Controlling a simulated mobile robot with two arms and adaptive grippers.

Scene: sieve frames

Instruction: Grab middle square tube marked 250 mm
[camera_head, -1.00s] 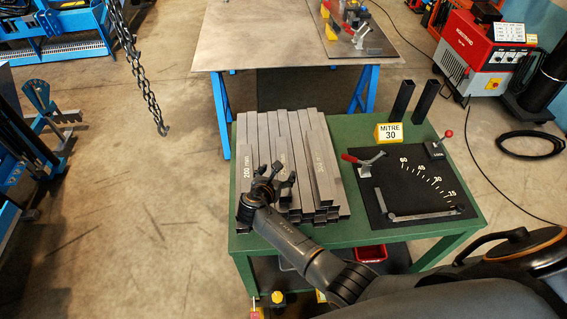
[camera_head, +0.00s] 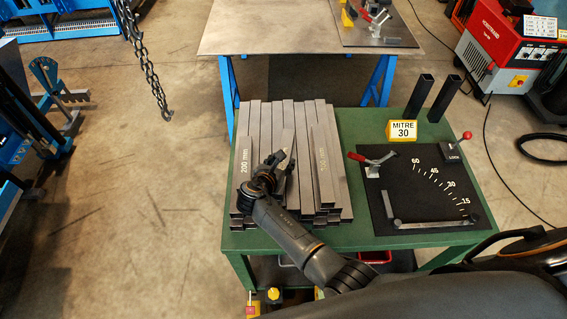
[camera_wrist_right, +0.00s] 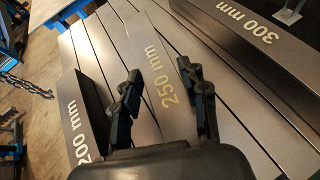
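The middle grey square tube marked 250 mm (camera_wrist_right: 164,68) lies on a layer of grey tubes, its label facing up between my fingers in the right wrist view. In the head view its far part (camera_head: 288,139) shows beyond my gripper, which hides its label. My right gripper (camera_head: 279,163) is open over this tube. In the right wrist view its fingers (camera_wrist_right: 166,102) stand apart, one to each side of the tube; I cannot tell how far down they reach. My left gripper is not in view.
The 200 mm tube (camera_head: 243,168) lies to the left and the 300 mm tube (camera_head: 323,160) to the right. The green table (camera_head: 360,240) also bears a black mitre plate (camera_head: 405,180) with a red-handled clamp, a yellow MITRE 30 block (camera_head: 402,131) and two upright black tubes.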

